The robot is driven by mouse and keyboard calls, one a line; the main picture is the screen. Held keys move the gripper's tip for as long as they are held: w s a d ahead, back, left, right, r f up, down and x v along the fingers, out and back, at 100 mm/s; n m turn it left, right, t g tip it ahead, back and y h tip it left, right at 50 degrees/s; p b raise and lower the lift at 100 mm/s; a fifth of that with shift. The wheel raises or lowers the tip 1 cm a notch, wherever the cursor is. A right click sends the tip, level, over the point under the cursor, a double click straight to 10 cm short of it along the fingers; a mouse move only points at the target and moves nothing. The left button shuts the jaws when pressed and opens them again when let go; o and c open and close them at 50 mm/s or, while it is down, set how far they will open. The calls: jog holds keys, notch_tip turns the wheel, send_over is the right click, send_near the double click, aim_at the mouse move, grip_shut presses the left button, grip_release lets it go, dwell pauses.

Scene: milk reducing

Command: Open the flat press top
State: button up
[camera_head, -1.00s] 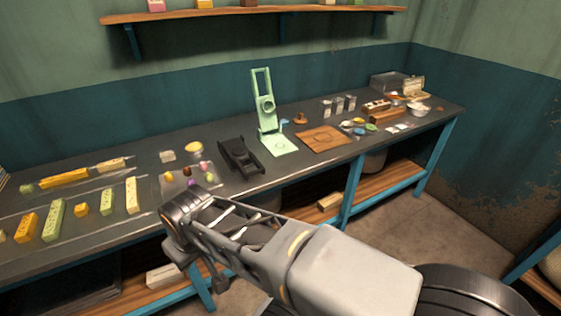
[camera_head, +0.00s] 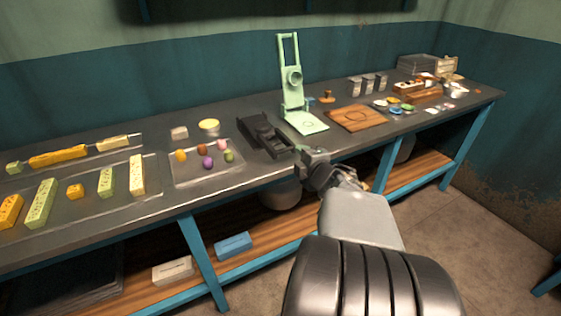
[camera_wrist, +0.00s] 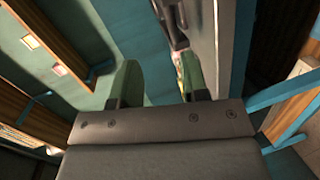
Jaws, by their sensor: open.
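A black press (camera_head: 262,134) lies low and flat on the bench, its top appearing folded down over its base. Behind it to the right, a pale green press (camera_head: 291,84) stands with its upper frame raised upright over a flat base plate. I cannot tell for sure which one the task names. My gripper (camera_head: 308,158) is at the bench's front edge, just right of the black press's near end, and appears apart from it. In the wrist view my gripper (camera_wrist: 160,80) shows two green fingers spread apart with nothing held between them.
A wooden board (camera_head: 357,118) lies to the right of the green press. A clear tray (camera_head: 207,168) with small coloured pieces lies left of the black press. Coloured bars (camera_head: 58,157) lie farther left. A lower wooden shelf (camera_head: 140,278) runs under the bench.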

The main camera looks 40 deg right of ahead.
aim_at(285, 151)
jog(key=w+f+b, duration=0.1)
jog(key=w, duration=0.3)
jog(key=w+d+f+n+y+b, duration=0.1)
jog(key=w+f, duration=0.1)
jog(key=w, duration=0.2)
jog(key=w+f+n+b, duration=0.1)
jog(key=w, duration=0.3)
jog(key=shift+w+d+f+t+y, duration=0.15)
jog(key=shift+d+f+t+y, duration=0.05)
jog(key=shift+d+t+y, duration=0.1)
grip_shut()
dwell(0.4)
